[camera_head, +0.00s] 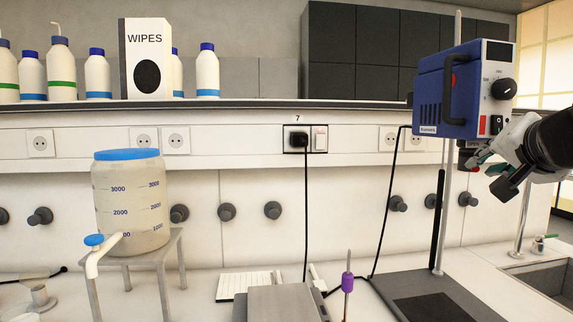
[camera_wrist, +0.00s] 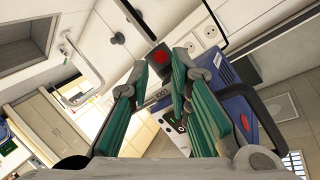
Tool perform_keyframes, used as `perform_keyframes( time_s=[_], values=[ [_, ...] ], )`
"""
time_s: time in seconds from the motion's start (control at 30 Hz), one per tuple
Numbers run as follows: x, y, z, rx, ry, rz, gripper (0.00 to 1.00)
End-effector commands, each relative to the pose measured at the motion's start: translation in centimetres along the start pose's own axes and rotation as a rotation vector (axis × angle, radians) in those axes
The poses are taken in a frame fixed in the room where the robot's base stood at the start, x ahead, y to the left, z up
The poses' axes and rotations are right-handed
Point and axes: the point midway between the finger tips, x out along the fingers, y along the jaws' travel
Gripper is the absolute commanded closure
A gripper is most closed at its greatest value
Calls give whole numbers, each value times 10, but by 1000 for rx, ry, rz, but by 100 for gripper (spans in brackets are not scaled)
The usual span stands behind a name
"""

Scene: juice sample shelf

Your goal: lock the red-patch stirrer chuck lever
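The blue stirrer (camera_head: 445,95) is mounted on a vertical rod at the right in the head view. Its blue body also shows in the wrist view (camera_wrist: 238,90), partly behind one finger. The dark chuck with the red patch (camera_wrist: 160,57) shows beyond and between the fingertips in the wrist view. In the head view the chuck (camera_head: 467,157) hangs under the stirrer body. A separate lever shape and its position are not clear. My gripper (camera_head: 487,178) is open and empty, close to the right of the chuck. Contact with it is not visible. In the wrist view the green-padded fingers (camera_wrist: 167,68) stand apart.
A black cable (camera_head: 387,205) runs down from the stirrer. The stirrer's dark base plate (camera_head: 435,300) stands on the bench, with a sink (camera_head: 550,280) to its right. A water container (camera_head: 130,205) on a stand is at left. Bottles and a wipes box (camera_head: 146,60) line the shelf.

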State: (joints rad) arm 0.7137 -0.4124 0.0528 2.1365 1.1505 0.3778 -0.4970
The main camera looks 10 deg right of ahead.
Motion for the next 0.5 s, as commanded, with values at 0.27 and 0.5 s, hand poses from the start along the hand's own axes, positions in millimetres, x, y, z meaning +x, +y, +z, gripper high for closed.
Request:
perform_keyframes(
  time_s=[0.27,0.5],
  values=[
    [46,1,1,0,-2,1,81],
    [59,0,0,0,-1,1,81]
  ],
)
